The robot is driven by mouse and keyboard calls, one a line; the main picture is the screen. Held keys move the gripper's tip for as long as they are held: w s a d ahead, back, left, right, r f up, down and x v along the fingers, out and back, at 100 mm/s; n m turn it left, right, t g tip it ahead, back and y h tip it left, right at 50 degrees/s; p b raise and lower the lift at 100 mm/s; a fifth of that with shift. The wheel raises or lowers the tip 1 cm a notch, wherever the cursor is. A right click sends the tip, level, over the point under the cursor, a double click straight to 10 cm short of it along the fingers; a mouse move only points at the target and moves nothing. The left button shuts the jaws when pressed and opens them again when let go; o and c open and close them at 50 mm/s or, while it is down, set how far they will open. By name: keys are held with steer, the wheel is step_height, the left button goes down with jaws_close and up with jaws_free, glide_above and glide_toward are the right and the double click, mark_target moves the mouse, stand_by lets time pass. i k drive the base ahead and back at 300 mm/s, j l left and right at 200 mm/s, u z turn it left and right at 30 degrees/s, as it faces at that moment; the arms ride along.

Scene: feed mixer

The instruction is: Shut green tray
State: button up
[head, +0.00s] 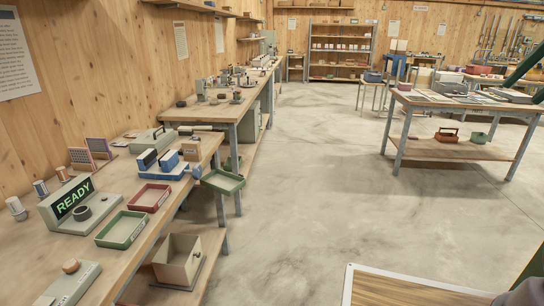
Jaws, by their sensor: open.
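A shallow green tray (222,182) juts out past the front edge of the left workbench, beside a blue and white device (168,164). It appears open, with a pale inside and nothing in it; how it is held at the bench I cannot tell. A second shallow green tray (122,231) lies on the near bench top, also empty. A red tray (150,197) lies between them on the bench. My gripper is not in view.
A lit READY sign (72,203) stands on the near bench. A beige open box (178,260) sits on the bench's lower shelf. A table (470,110) stands at the right. The concrete floor (300,180) between is clear.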

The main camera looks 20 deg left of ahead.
mark_target(227, 184)
steer(key=i, duration=2.15)
steer(key=i+u, duration=0.15)
steer(key=i, duration=0.4)
steer(key=i+l+u, duration=0.1)
steer(key=i, duration=0.4)
steer(key=i+l+u, duration=0.15)
steer(key=i, duration=0.4)
steer(key=l+u, duration=0.1)
steer(key=u, duration=2.95)
steer(key=k+l, duration=0.1)
steer(key=l, duration=0.1)
